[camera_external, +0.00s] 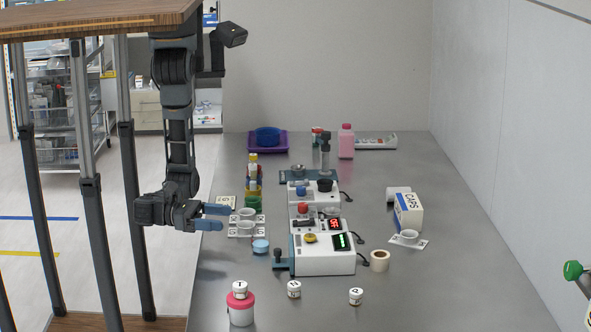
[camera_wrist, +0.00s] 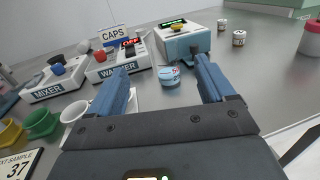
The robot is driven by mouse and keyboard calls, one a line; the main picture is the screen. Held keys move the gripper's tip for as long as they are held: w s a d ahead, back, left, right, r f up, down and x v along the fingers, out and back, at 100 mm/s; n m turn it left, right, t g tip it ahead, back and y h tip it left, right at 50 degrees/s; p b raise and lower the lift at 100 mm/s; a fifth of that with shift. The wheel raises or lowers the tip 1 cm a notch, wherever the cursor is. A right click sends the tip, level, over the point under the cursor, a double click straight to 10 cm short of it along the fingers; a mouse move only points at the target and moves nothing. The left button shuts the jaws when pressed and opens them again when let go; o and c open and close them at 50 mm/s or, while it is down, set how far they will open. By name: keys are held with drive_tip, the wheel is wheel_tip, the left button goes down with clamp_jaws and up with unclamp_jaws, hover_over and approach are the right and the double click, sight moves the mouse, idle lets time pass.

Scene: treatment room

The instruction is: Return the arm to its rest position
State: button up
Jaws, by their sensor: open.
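My gripper (camera_external: 218,217) is open at the left edge of the grey table (camera_external: 400,290), with its blue fingers pointing right over the edge. Nothing is between the fingers. In the wrist view my gripper (camera_wrist: 165,85) shows both blue fingers spread apart. A small light-blue-lidded jar (camera_wrist: 169,76) shows beyond and between them, apart from both. This jar (camera_external: 261,246) also shows in the external view, right of and below the fingertips. My arm hangs down from above, bending at the bottom toward the table.
White machines (camera_external: 325,258) stand mid-table. A CAPS box (camera_external: 408,211) stands right. A wooden shelf (camera_external: 90,22) is above left.

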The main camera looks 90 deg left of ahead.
drive_tip(key=w+a+r+t+y+p, duration=0.1)
drive_tip(key=w+a+r+t+y, duration=0.25)
drive_tip(key=w+a, duration=0.5)
drive_tip(key=a+r+m+t+y+p, duration=0.1)
drive_tip(key=a+r+m+t+y, duration=0.1)
drive_tip(key=a+r+m, duration=0.45)
drive_tip(key=w+a+r+m+t+y+p, duration=0.1)
drive_tip(key=a+r+m+t+y, duration=0.15)
drive_tip(key=a, duration=0.65)
drive_tip(key=a+r+m+t+y+p, duration=0.1)
drive_tip(key=a+r+m, duration=0.2)
drive_tip(key=a+m, duration=0.3)
drive_tip(key=s+a+f+m+g+h+b, duration=0.1)
drive_tip(key=s+f+m+g, duration=0.2)
drive_tip(key=f+m, duration=0.2)
drive_tip(key=s+a+f+m+g+h+b, duration=0.1)
drive_tip(key=s+f+m+g+h, duration=0.1)
drive_tip(key=s+f+m+g, duration=0.2)
drive_tip(key=s+a+f+m+g+h+b, duration=0.2)
drive_tip(key=s+f+m+g, duration=0.2)
drive_tip(key=m, duration=0.5)
drive_tip(key=shift+s+f, duration=0.2)
drive_tip(key=shift+f, duration=1.15)
